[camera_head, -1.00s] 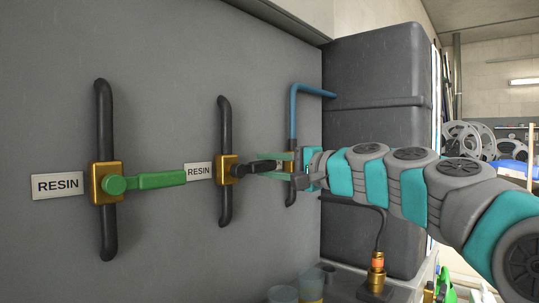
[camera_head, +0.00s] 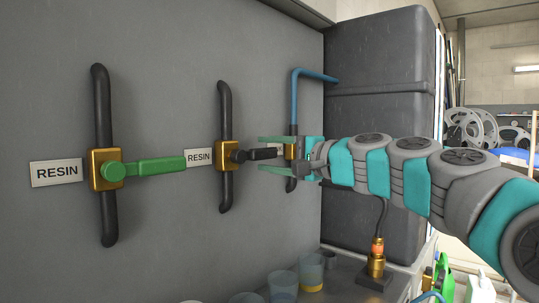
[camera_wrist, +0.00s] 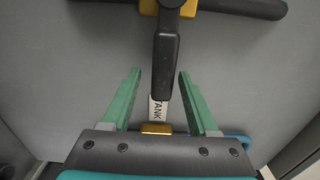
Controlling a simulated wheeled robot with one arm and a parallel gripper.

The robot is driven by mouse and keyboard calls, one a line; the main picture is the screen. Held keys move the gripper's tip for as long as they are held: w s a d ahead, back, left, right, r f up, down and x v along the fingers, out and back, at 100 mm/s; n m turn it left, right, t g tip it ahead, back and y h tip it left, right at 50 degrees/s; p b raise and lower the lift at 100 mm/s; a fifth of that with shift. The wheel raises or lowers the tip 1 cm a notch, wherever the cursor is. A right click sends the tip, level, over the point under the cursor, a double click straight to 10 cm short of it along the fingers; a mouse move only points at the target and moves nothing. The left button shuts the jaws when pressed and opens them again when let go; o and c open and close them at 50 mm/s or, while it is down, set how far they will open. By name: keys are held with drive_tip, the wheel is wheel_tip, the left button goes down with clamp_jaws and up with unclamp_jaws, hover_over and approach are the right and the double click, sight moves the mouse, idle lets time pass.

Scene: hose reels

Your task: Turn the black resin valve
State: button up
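The black resin valve is the middle one on the grey wall, with a brass body (camera_head: 228,155) and a black handle (camera_head: 263,154) that points right, about level. A RESIN label (camera_head: 198,157) is to its left. My gripper (camera_head: 262,154) comes from the right with its green fingers open, one above and one below the handle's free end. In the wrist view, the handle (camera_wrist: 165,65) reaches down between the open fingertips (camera_wrist: 160,73), with a gap on both sides. The fingers do not appear to touch it.
A green-handled valve (camera_head: 150,166) with its own RESIN label (camera_head: 56,172) is at left. A third valve with a blue pipe (camera_head: 294,100) is behind my gripper. A dark tank (camera_head: 380,80) stands at right. Cups (camera_head: 311,272) and a brass fitting (camera_head: 376,265) are below.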

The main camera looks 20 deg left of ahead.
drive_tip(key=v, duration=0.7)
drive_tip(key=shift+d+b, duration=0.4)
drive_tip(key=shift+b, duration=0.05)
drive_tip(key=shift+s, duration=0.15)
